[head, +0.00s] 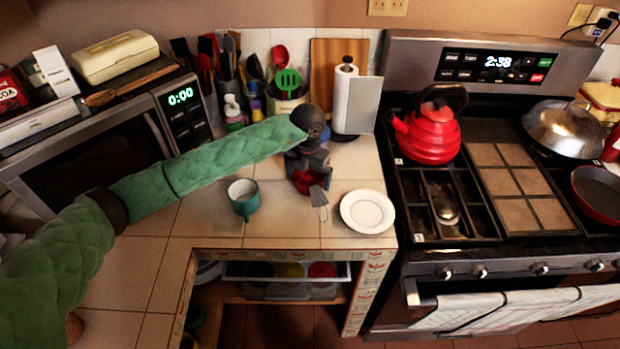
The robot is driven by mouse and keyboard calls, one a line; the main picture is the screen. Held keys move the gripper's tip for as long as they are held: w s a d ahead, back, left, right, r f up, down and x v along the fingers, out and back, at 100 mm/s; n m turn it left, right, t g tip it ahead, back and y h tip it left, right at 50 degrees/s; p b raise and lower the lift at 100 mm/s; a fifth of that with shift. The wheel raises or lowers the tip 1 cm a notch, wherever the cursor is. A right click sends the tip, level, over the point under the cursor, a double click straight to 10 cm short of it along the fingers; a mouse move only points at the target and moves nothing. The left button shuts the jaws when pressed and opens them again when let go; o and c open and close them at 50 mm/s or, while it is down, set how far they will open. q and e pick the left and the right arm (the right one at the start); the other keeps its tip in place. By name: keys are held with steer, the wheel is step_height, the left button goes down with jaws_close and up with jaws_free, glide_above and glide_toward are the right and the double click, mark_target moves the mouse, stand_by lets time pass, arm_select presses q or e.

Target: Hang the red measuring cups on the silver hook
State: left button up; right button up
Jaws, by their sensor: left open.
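My left arm reaches in from the left, and my left gripper (308,168) points down over the tiled counter near its back right part. The gripper is open. A red object (310,182), likely the red measuring cups, shows just below and between the fingers, mostly hidden by them. A small grey flat piece (319,197) sticks out toward the front beside it; I cannot tell whether it is part of the cups. Whether the fingers touch the red object is not clear. I cannot make out the silver hook. My right gripper is not in view.
A teal mug (243,206) and a white plate (367,212) stand on the counter near the gripper. Behind are utensil holders, a paper towel roll (346,85) and a microwave (100,150). A stove with a red kettle (430,135) is at right. The front left counter is clear.

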arm_select(q)
steer(key=shift+f, duration=0.15)
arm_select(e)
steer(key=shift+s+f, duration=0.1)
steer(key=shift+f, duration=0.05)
arm_select(q)
steer(key=shift+c, duration=0.4)
steer(key=c, duration=0.9)
steer(key=shift+c, duration=0.2)
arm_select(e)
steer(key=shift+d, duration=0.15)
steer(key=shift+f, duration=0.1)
arm_select(q)
step_height(320, 180, up, 4)
steer(key=b, duration=0.2)
steer(key=shift+f+b, duration=0.2)
steer(key=shift+b, duration=0.2)
steer(key=s+d+r+b, duration=0.3)
steer(key=d+r+b, duration=0.2)
steer(key=d, duration=0.6)
step_height(320, 180, up, 2)
steer(key=shift+d+r, duration=0.15)
steer(key=shift+r, duration=0.1)
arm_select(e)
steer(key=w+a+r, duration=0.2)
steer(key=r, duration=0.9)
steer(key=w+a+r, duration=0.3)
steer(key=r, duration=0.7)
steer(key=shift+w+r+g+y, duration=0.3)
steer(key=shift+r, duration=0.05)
